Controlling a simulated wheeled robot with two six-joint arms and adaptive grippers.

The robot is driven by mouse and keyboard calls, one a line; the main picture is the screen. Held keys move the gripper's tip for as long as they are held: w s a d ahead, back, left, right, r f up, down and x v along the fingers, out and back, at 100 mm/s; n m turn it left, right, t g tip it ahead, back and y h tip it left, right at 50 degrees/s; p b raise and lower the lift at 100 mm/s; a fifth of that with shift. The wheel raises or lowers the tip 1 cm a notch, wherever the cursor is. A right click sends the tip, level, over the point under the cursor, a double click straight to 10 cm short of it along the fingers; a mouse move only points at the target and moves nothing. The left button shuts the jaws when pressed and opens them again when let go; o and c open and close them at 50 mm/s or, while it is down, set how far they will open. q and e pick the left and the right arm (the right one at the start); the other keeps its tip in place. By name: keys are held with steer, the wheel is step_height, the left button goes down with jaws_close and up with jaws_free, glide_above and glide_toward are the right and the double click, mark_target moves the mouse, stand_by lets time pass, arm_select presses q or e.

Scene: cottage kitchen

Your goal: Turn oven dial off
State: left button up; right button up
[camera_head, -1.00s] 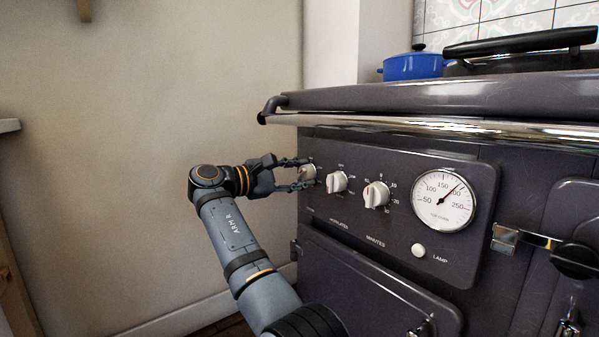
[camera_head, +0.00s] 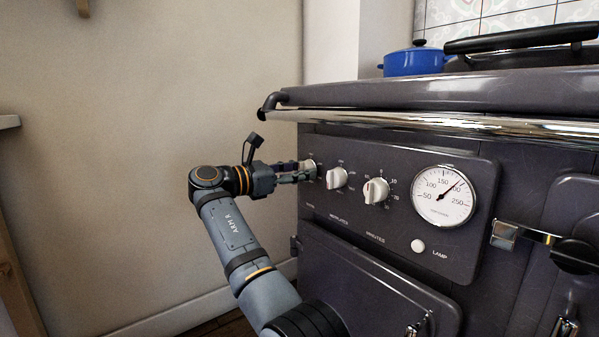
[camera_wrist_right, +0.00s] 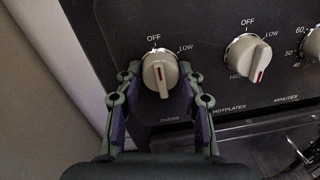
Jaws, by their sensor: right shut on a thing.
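The oven dial (camera_head: 308,169) is the leftmost white knob on the dark control panel (camera_head: 425,165). In the right wrist view the knob (camera_wrist_right: 160,75) sits above the word OVENS, with OFF printed above it and LOW at its upper right. Its raised grip stands nearly upright, with a red mark on the lower half. My right gripper (camera_head: 300,172) is at this knob and shut on it. In the wrist view its two fingers (camera_wrist_right: 160,90) stand on either side of the knob. My left gripper is in neither view.
The hotplates dial (camera_head: 337,178) and the minutes dial (camera_head: 376,190) sit to the right, close by. A round gauge (camera_head: 443,196) and a lamp button (camera_head: 417,246) follow. A chrome rail (camera_head: 430,122) runs above the panel. A blue pot (camera_head: 412,63) stands on the stove top.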

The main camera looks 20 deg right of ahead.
steer(key=shift+n, duration=0.3)
stand_by(0.4)
steer(key=o, duration=1.2)
